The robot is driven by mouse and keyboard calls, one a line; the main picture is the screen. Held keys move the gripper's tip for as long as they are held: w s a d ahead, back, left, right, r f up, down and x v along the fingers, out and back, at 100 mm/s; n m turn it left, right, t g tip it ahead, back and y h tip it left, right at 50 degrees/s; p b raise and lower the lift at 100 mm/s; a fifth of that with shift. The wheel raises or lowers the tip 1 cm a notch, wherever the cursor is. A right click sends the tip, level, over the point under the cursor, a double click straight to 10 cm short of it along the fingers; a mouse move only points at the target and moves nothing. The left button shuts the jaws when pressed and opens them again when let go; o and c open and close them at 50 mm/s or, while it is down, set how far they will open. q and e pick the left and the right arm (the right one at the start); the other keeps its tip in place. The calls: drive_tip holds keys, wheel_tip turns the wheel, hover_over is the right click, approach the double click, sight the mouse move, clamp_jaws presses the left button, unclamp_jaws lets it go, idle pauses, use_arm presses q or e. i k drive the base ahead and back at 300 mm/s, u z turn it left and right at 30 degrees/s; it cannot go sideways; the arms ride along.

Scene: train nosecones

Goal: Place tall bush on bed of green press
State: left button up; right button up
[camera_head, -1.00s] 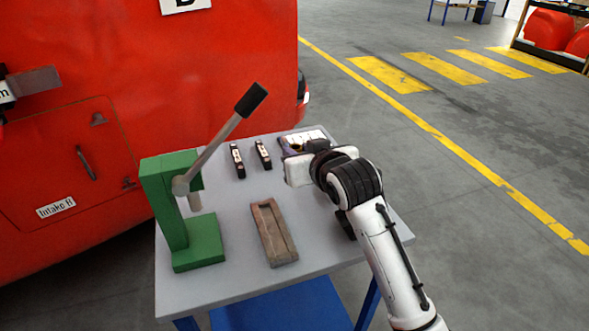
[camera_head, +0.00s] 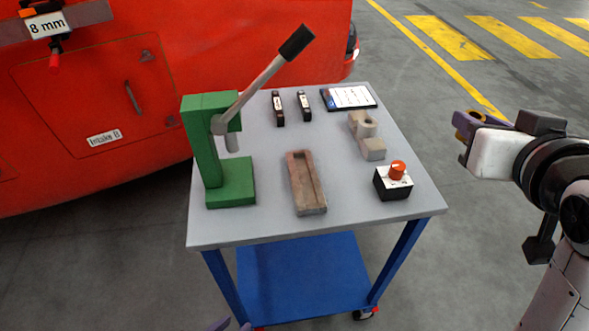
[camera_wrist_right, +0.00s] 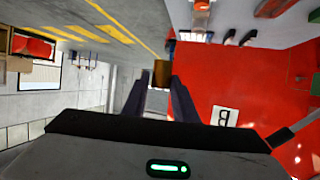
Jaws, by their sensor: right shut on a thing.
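The green press (camera_head: 203,150) stands at the left of the table, its lever raised to the upper right. Its bed, the flat green base (camera_head: 232,194), is bare. My right gripper (camera_head: 466,124) is off the table's right side, shut on a brass-coloured bush (camera_head: 460,122). The bush also shows between the fingertips in the right wrist view (camera_wrist_right: 161,73). Its full height cannot be judged. Only the tips of my left gripper (camera_head: 232,326) show at the bottom edge; they look apart with nothing between them.
On the grey table (camera_head: 260,228) lie a brown tray (camera_head: 296,185), a grey-beige stepped block (camera_head: 366,135), a box with a red knob (camera_head: 394,183), two small dark gauges (camera_head: 278,108) and a clipboard (camera_head: 349,97). The red train (camera_head: 120,60) stands behind.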

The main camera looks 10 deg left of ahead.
sight(237, 175)
drive_tip(key=z, duration=2.25)
drive_tip(key=i, duration=0.6)
drive_tip(key=u, duration=3.4)
